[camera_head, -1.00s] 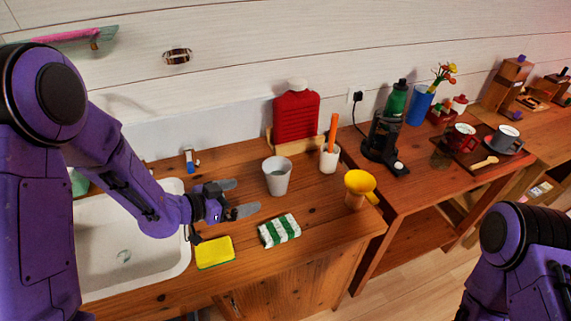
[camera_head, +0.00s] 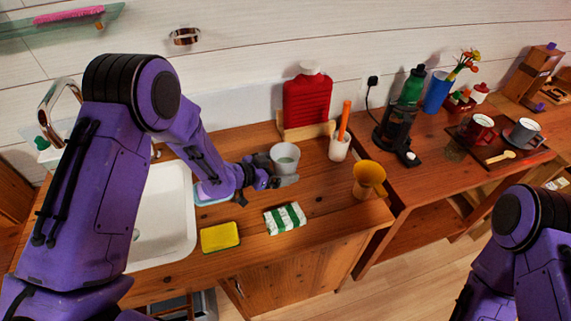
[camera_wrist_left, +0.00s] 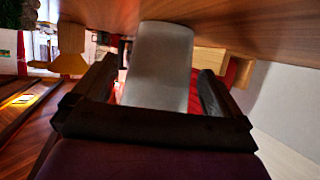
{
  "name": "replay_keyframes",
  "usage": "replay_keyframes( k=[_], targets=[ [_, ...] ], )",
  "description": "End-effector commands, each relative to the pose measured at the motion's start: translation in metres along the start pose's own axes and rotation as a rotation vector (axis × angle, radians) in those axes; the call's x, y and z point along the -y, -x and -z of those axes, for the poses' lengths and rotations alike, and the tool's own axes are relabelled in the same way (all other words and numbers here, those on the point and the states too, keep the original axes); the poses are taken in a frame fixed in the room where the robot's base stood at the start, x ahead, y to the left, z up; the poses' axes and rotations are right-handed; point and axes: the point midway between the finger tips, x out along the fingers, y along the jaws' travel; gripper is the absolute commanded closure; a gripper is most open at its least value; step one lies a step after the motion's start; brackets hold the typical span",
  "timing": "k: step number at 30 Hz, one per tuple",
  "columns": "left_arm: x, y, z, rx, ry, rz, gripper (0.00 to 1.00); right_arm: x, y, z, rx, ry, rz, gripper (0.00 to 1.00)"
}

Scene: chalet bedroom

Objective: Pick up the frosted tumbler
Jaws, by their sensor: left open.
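The frosted tumbler (camera_head: 285,157) is a pale grey, slightly tapered cup standing upright on the wooden counter, just right of the sink. My left gripper (camera_head: 281,172) is low at the tumbler, reaching in from the left, with its near finger in front of the cup's base. The far finger is mostly hidden behind the cup. In the left wrist view the tumbler (camera_wrist_left: 160,62) stands between the two open fingers, with one finger on each side. I cannot tell whether either finger touches it. My right arm shows at the lower right, but its gripper is out of view.
A yellow sponge (camera_head: 220,237) and a green-striped white cloth (camera_head: 285,219) lie in front. A white cup (camera_head: 339,148) with an orange stick and a yellow funnel-shaped thing (camera_head: 367,178) stand to the right. A red bottle (camera_head: 307,97) is behind. The sink (camera_head: 168,225) is left.

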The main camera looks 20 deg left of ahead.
Motion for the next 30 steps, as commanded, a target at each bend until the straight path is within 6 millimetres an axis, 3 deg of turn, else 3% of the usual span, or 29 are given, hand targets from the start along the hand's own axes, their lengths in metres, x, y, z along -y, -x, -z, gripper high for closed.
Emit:
replay_keyframes(
  k=[3,9,17,23,25,30],
  targets=[
    [0.0,0.0,0.0,0.0,0.0,0.0,0.03,0.0,0.0,0.0,0.001,0.0,0.0,0.57],
    [0.0,0.001,0.0,0.0,0.0,0.0,0.64,0.0,-0.001,0.0,0.0,0.0,0.0,0.57],
    [0.0,0.001,0.0,0.001,0.0,0.0,0.64,0.0,-0.001,0.0,0.0,0.0,0.0,0.57],
    [0.0,0.008,0.019,-0.003,-0.003,0.0,0.64,0.0,-0.002,-0.001,0.0,0.0,0.0,0.57],
    [-0.001,0.015,0.033,-0.005,-0.003,0.001,0.64,0.0,-0.004,-0.002,0.0,0.0,0.0,0.57],
    [-0.021,0.058,0.059,-0.005,-0.002,0.001,0.65,0.001,-0.01,-0.004,0.0,0.0,0.0,0.57]
  ],
)
